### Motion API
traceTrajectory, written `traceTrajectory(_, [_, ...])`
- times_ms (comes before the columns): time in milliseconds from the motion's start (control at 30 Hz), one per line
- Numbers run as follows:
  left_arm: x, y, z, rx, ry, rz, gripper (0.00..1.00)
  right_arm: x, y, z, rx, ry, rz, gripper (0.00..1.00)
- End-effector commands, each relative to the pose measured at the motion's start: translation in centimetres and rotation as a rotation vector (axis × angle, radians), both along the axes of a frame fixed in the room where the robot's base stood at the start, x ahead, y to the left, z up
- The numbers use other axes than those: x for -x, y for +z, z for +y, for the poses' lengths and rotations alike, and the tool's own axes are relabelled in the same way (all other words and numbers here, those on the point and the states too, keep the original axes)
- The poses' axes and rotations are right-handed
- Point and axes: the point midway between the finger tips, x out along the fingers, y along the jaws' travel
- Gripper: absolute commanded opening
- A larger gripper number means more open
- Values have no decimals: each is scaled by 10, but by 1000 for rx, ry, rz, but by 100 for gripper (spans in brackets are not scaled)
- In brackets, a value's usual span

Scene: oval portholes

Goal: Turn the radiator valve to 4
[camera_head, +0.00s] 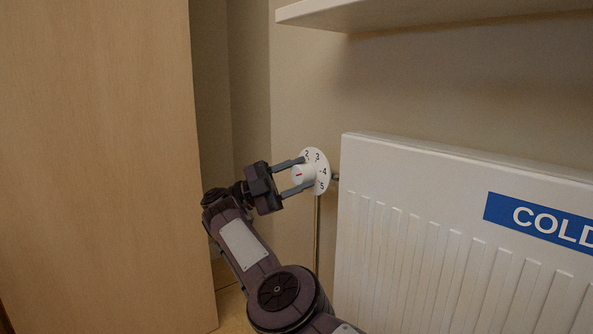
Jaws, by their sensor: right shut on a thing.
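The radiator valve is a white round knob (301,176) on a white dial plate (322,178) by the left end of the radiator. The plate shows the numbers 2, 3, 4 and 5, running from the top round the right side to the bottom. A short red mark on the knob's face lies nearly level, roughly in line with the 4; its exact aim is too small to tell. My right gripper (304,173) is shut on the knob, one finger above it and one below. My left gripper is out of view.
The white ribbed radiator (400,230) stands at right, with a blue sign (500,208) reading "COLD", cut off by the picture edge. A tall wooden panel (100,150) fills the left side. A pale shelf (400,14) juts out above. A thin pipe (317,235) runs down below the valve.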

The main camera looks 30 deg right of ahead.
Motion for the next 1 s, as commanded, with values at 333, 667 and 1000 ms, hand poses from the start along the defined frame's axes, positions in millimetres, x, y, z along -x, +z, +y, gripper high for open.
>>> traceTrajectory(333, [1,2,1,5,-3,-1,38,0,-2,0,-1,-4,-11,18])
traceTrajectory(667, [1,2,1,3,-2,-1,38,0,-1,0,0,-3,-10,61])
traceTrajectory(1000, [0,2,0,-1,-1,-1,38,0,-1,-1,-1,-2,-10,62])
